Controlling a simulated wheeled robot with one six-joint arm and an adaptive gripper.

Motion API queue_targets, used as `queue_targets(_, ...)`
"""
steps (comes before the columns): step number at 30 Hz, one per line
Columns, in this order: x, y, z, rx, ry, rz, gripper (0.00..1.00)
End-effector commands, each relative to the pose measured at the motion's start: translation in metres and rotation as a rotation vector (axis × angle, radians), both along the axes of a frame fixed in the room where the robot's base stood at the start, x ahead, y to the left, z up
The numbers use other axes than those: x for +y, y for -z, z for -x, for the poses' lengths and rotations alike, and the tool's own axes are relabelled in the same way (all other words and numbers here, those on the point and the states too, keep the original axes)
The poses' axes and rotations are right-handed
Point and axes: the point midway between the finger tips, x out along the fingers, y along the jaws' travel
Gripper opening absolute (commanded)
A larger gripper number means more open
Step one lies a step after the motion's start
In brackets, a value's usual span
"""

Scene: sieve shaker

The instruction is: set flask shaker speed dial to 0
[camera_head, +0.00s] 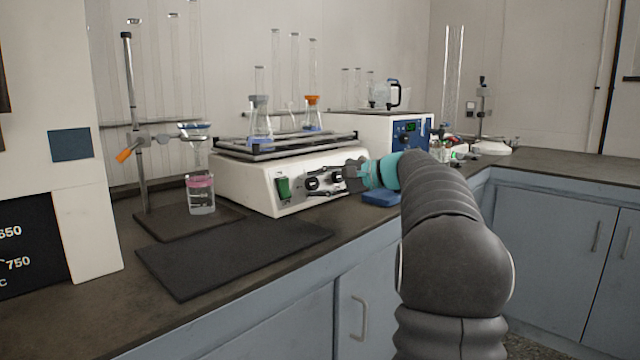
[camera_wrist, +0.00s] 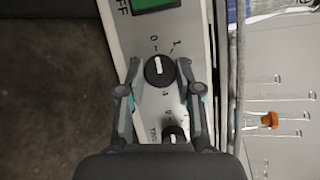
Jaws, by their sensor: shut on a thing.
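The flask shaker (camera_head: 234,183) stands on the bench as a white box with a platform of flasks on top. Its front panel carries a green switch (camera_head: 283,188) and black dials. My gripper (camera_head: 320,185) reaches the panel from the right. In the wrist view its fingertips (camera_wrist: 160,66) close on both sides of the black dial (camera_wrist: 159,71) nearest the green switch. The dial's white pointer mark lies roughly along the picture's vertical, with 0 and 1 printed above it. A second dial (camera_wrist: 174,134) sits between the fingers' bases, partly hidden by my gripper.
A beaker with pink liquid (camera_head: 201,195) and a clamp stand (camera_head: 136,130) stand left of the shaker. A dark mat (camera_head: 230,255) lies in front. A white and blue device (camera_head: 408,135) stands behind to the right. A blue pad (camera_head: 380,198) lies below my gripper.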

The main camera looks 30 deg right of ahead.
Motion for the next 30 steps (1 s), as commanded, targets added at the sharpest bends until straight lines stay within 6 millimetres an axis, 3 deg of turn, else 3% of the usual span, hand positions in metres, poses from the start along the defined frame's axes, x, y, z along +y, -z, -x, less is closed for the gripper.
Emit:
queue_targets(14,0.0005,0.0000,0.0000,-0.004,-0.006,0.011,0.00)
queue_targets(15,0.0005,0.0000,0.0000,-0.004,-0.005,0.011,0.44)
queue_targets(17,0.0005,0.0000,0.0000,-0.004,-0.005,0.011,0.59)
queue_targets(30,-0.0058,-0.0022,0.0059,-0.005,-0.002,0.011,0.59)
